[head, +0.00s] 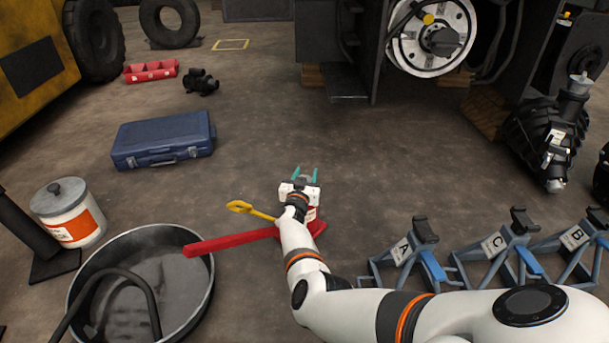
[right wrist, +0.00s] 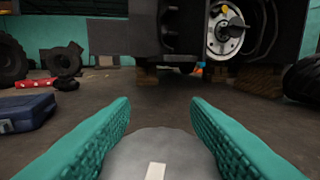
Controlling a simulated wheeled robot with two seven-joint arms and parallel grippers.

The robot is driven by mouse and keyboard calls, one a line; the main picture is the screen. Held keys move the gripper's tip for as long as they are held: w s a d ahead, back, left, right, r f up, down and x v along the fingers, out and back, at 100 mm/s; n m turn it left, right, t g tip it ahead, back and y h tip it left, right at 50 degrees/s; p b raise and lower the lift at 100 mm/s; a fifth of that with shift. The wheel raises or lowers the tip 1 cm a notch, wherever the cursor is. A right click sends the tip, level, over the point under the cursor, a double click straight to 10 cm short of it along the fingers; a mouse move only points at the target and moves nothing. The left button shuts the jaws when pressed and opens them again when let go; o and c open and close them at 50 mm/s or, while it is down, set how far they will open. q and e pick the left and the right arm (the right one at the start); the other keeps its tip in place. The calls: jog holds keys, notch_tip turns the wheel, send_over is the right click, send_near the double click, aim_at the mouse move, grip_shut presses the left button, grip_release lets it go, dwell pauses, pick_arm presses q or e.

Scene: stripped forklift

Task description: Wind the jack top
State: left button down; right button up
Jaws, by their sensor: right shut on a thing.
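The red jack (head: 317,229) stands on the floor near the centre of the head view, mostly hidden under my right arm. Its long red handle (head: 225,243) points left. A yellow ring-ended tool (head: 250,210) sticks out left beside it. My right gripper (head: 305,172) is over the jack, its teal fingers pointing away. In the right wrist view the round grey jack top (right wrist: 158,145), with a white mark, lies between the two fingers (right wrist: 160,125). The gripper is shut on it. My left gripper is not in view.
A black basin (head: 203,300) and a white can (head: 70,224) stand at left. Blue jack stands (head: 432,264) line the right front. A blue case (head: 163,140) lies behind left. The forklift body (head: 325,30) stands behind, with open floor before it.

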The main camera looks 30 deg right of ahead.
jog(key=m+g+h+b, duration=0.2)
jog(key=g, duration=0.1)
jog(key=shift+s+f, duration=0.1)
jog(key=shift+s+d+m+g+h+b, duration=0.1)
jog(key=shift+m+g+h+b, duration=0.4)
jog(key=shift+m+b, duration=0.1)
jog(key=shift+r, duration=0.2)
jog(key=o, duration=1)
jog(key=p+v, duration=0.5)
jog(key=v, duration=0.2)
